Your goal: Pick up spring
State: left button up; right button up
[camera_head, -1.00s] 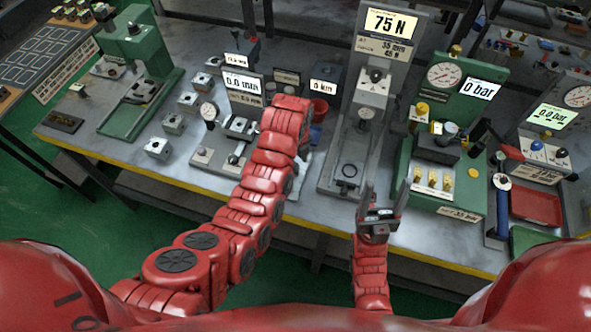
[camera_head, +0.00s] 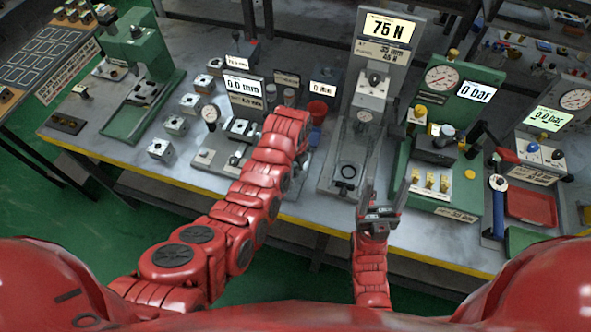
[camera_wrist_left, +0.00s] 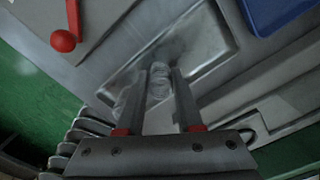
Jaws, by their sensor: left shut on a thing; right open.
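A pale metallic coiled spring (camera_wrist_left: 160,82) stands between the fingers of my left gripper (camera_wrist_left: 165,80) in the left wrist view. The gripper is shut on it, over a shallow grey metal tray (camera_wrist_left: 212,42). I cannot tell how far the spring is above the tray. In the head view my red left arm covers most of that gripper and the spring. My right gripper (camera_head: 383,198) is open and empty, with its fingers pointing up the picture, in front of the 75 N force tester (camera_head: 340,180).
A red ball-ended lever (camera_wrist_left: 64,40) and a blue bin (camera_wrist_left: 275,12) lie near my left gripper. The green pressure tester (camera_head: 440,188) stands right of my right gripper. Several metal blocks (camera_head: 176,125) stand left on the workbench (camera_head: 262,225).

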pick_arm(q)
grip_shut()
jog(key=shift+r, duration=0.15)
